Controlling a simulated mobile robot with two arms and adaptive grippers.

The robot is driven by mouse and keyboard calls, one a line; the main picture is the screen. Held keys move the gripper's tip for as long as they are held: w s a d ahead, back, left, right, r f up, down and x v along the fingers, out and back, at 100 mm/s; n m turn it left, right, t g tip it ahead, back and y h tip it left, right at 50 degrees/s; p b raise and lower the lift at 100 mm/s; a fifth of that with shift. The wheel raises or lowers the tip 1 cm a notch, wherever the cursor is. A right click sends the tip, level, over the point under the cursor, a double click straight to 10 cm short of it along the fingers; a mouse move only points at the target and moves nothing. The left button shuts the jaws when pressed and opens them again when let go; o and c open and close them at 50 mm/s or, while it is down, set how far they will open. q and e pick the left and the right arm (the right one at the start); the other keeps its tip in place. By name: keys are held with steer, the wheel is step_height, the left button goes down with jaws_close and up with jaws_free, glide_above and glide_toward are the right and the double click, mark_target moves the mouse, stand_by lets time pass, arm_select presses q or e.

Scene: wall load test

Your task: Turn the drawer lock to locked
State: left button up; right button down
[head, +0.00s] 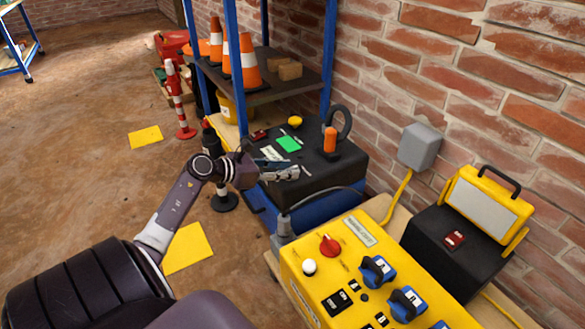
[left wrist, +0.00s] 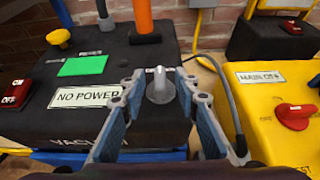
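A small grey knob (left wrist: 159,86) with an upright grip stands on a black box (left wrist: 112,46) marked VACUUM. I cannot read any drawer lock label, so I cannot tell if this knob is the lock. My left gripper (left wrist: 162,84) is open, with one finger on each side of the knob; I cannot tell if they touch it. In the head view the left gripper (head: 291,172) reaches over the front of the black box (head: 335,168) and hides the knob. My right gripper is not in view.
The black box carries a NO POWER label (left wrist: 87,96), a green panel (left wrist: 83,66), a yellow knob (left wrist: 58,37) and a red switch (left wrist: 17,92). A yellow control box (head: 345,285) with a red knob (head: 330,245) stands close at right. Shelves with cones (head: 248,65) stand behind.

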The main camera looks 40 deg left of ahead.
arm_select(q)
steer(key=shift+b+x, duration=0.3)
steer(key=shift+x, duration=0.9)
steer(key=shift+c, duration=0.6)
jaws_close()
